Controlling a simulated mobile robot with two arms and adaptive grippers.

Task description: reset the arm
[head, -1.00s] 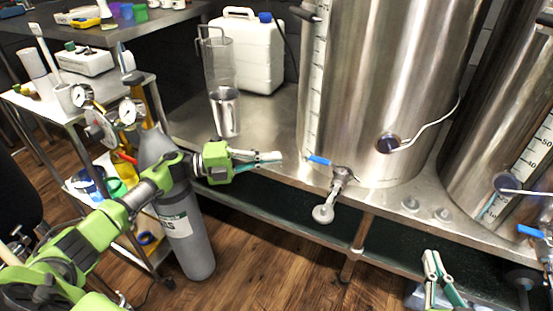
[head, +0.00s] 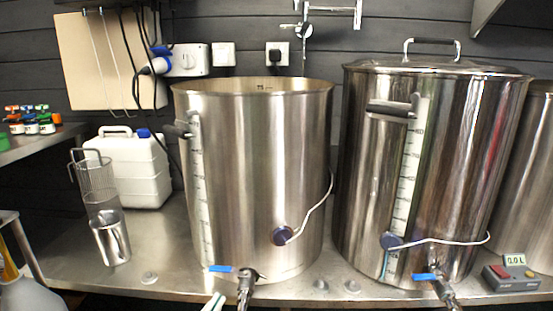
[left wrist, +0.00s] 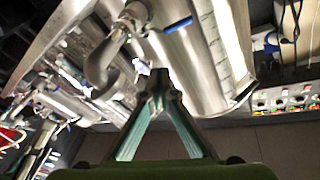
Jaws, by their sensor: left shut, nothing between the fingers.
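My left gripper (head: 214,302) shows only as pale fingertips at the bottom edge of the head view, just left of the tap (head: 246,285) of the open steel pot (head: 255,180). In the left wrist view its teal fingers (left wrist: 157,82) meet at the tips, shut with nothing between them. The pot (left wrist: 205,60) and its blue tap lever (left wrist: 178,25) show beyond the fingers, in a tilted view. I cannot tell how far the fingertips are from the tap. The rest of my left arm is out of the head view. My right gripper is not in view.
A lidded pot (head: 430,170) stands right of the open one, with a small display box (head: 511,278) beside it. The bench front left has bare room.

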